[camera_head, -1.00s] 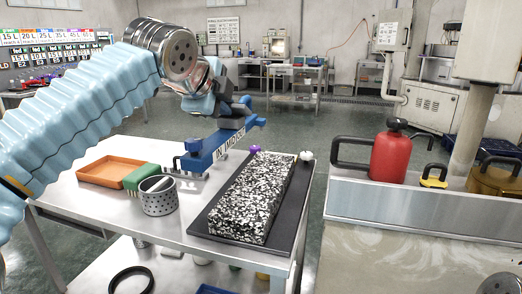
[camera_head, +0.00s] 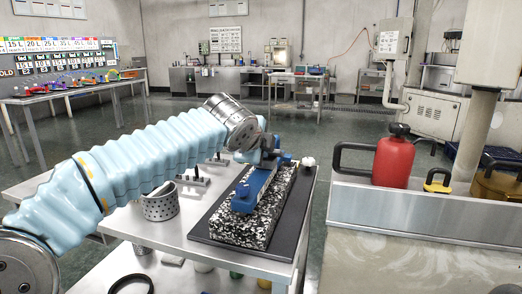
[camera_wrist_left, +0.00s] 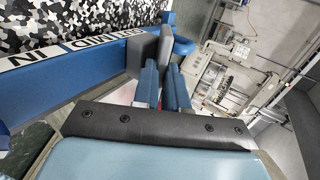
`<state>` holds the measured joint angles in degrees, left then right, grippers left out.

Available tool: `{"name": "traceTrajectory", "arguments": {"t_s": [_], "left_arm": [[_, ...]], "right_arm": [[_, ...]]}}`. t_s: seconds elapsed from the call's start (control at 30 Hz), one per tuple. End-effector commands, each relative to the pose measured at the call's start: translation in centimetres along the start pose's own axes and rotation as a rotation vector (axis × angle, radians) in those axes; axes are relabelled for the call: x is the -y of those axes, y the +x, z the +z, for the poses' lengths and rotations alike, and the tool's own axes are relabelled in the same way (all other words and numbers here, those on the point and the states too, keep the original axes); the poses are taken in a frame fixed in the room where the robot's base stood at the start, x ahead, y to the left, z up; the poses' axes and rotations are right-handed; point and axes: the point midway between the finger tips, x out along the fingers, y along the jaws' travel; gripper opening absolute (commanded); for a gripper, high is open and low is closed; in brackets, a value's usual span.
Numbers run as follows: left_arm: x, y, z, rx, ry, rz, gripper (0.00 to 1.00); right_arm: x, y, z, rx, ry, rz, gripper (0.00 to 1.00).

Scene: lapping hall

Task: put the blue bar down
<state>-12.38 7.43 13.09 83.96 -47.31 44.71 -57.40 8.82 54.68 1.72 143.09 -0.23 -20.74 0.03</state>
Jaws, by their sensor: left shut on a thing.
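The blue bar (camera_head: 256,184) has a white lettered label, seen along it in the left wrist view (camera_wrist_left: 60,80). My left gripper (camera_head: 272,156) is shut on it; its dark fingers (camera_wrist_left: 148,52) clasp the bar in the left wrist view. The bar lies lengthwise over the black-and-white speckled block (camera_head: 262,222). I cannot tell whether it touches the block's top or is just above it. The block rests on a dark mat (camera_head: 207,226) on the metal table (camera_head: 178,233). My left arm hides part of the table. My right gripper is not in view.
A perforated metal cup (camera_head: 160,205) stands left of the mat. A white knobbed item (camera_head: 309,162) is at the mat's far right corner. A red can (camera_head: 393,160) and a yellow-handled item (camera_head: 437,181) stand on the neighbouring machine's ledge (camera_head: 420,215).

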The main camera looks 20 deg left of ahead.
Motion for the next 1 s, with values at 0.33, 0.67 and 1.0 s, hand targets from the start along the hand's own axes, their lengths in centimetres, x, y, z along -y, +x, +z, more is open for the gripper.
{"name": "traceTrajectory", "arguments": {"t_s": [0.33, 0.67, 1.0], "left_arm": [[0.0, 0.0, 0.0, 0.0, 0.0, 0.001, 0.37], [0.1, -1.2, 0.0, 0.001, 0.001, -0.002, 0.37], [0.1, -8.6, 0.0, 0.0, 0.0, -0.003, 0.37]], "right_arm": [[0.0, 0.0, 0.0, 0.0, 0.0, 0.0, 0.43], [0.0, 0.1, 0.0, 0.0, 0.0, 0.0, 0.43], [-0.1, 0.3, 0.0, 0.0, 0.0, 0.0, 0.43]]}}
